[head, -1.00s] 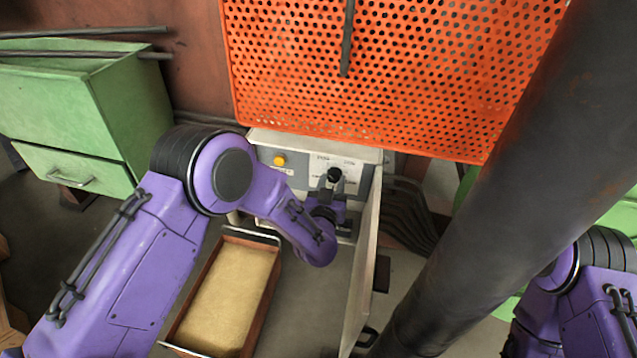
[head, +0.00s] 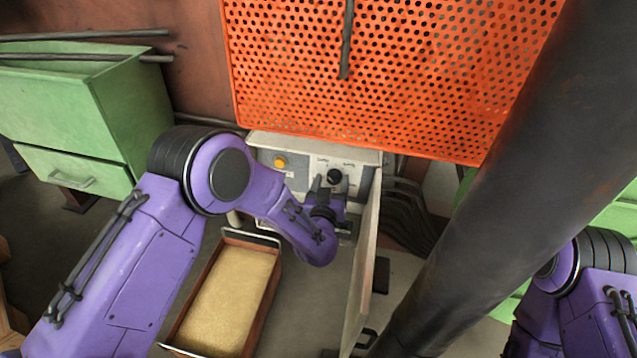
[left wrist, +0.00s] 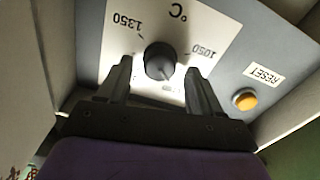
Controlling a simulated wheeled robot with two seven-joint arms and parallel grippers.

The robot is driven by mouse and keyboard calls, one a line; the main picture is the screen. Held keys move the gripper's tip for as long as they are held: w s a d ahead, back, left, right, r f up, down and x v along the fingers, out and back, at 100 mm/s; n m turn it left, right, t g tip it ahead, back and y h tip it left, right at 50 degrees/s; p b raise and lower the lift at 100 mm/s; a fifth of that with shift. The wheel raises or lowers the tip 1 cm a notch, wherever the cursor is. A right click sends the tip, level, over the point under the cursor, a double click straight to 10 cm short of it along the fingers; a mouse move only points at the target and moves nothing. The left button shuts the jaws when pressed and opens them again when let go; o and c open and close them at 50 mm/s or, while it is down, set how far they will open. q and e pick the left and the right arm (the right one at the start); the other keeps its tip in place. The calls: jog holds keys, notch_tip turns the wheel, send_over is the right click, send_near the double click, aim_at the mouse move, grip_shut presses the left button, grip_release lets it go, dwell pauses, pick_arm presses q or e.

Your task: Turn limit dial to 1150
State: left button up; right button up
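The limit dial (head: 334,176) is a round black knob on the white plate of a grey control panel. It also shows in the left wrist view (left wrist: 160,60), where the scale appears upside down, with 1350 at upper left and 1050 at right. A light mark on the knob points down and slightly right, toward a partly hidden label at the bottom. My left gripper (head: 328,187) is open at the panel. In the left wrist view its fingers (left wrist: 158,78) stand on both sides of the dial, with gaps visible. My right gripper is out of view.
A yellow reset button (left wrist: 245,99) sits beside the dial plate. An open panel door (head: 365,255) stands close right of my left gripper. An orange perforated guard (head: 400,75) hangs above. A sand-filled tray (head: 262,237) lies below, and a thick dark pipe (head: 500,170) crosses at right.

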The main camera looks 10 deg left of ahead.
pick_arm(q)
jog(key=shift+s+d+f, duration=0.1)
jog(key=shift+s, duration=0.05)
jog(key=s, duration=1)
jog(key=shift+s+d+r, duration=0.15)
jog(key=shift+s+r, duration=0.15)
jog(key=shift+s, duration=0.1)
